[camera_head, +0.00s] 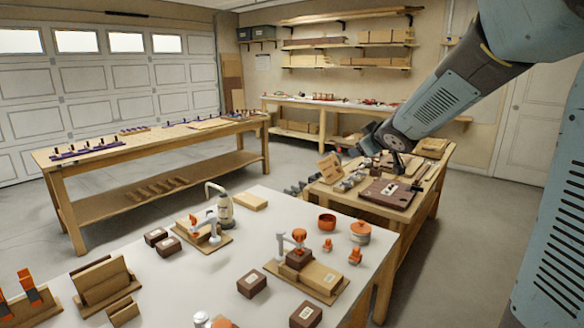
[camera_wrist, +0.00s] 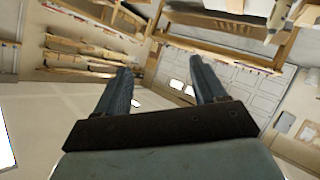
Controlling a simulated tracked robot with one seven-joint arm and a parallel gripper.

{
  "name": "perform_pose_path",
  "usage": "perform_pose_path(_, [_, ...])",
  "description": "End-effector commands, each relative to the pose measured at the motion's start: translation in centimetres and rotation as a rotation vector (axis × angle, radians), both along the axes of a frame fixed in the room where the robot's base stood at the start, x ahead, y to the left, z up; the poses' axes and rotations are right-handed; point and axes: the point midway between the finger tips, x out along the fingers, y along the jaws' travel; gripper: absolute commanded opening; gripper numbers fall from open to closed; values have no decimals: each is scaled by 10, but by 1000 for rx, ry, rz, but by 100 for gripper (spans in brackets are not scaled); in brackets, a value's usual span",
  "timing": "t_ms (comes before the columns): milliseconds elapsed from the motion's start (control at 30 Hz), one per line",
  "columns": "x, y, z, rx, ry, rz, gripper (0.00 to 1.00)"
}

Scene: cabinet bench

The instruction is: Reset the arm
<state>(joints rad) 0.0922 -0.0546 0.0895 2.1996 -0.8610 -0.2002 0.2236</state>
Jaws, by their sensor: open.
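My arm (camera_head: 440,105) reaches in from the upper right in the head view. Its far end is in front of the back part of the right-hand bench, and I cannot tell its exact height above it. My gripper (camera_wrist: 163,75) shows in the wrist view with its two dark fingers spread apart. Nothing is between the fingers. Past them the wrist view shows a tilted view of the room, with wall shelves (camera_wrist: 85,55) at left and the garage door (camera_wrist: 225,80) at right. The fingertips are hard to make out in the head view.
A white-topped table (camera_head: 185,290) in front holds brown boxes, wooden blocks, clamps and an orange bowl (camera_head: 327,222). The right-hand bench (camera_head: 425,205) carries a brown board (camera_head: 388,193) and small parts. A wooden bench (camera_head: 75,165) stands at left. Grey floor lies open between the benches.

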Motion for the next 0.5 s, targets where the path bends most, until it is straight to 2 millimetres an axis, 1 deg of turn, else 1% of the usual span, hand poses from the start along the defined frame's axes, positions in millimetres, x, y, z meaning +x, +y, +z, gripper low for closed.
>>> perform_pose_path(33, [-15, -8, 9, 2, 8, -50, 71])
perform_pose_path(167, [-54, -28, 18, 17, 59, -180, 71])
perform_pose_path(233, [-77, -37, 21, 32, 91, -244, 71])
perform_pose_path(367, [-124, -50, 21, 68, 163, -349, 71])
perform_pose_path(400, [-139, -53, 20, 83, 187, -378, 71])
perform_pose_path(467, [-161, -57, 17, 105, 226, -418, 71])
perform_pose_path(500, [-176, -58, 15, 122, 255, -443, 71])
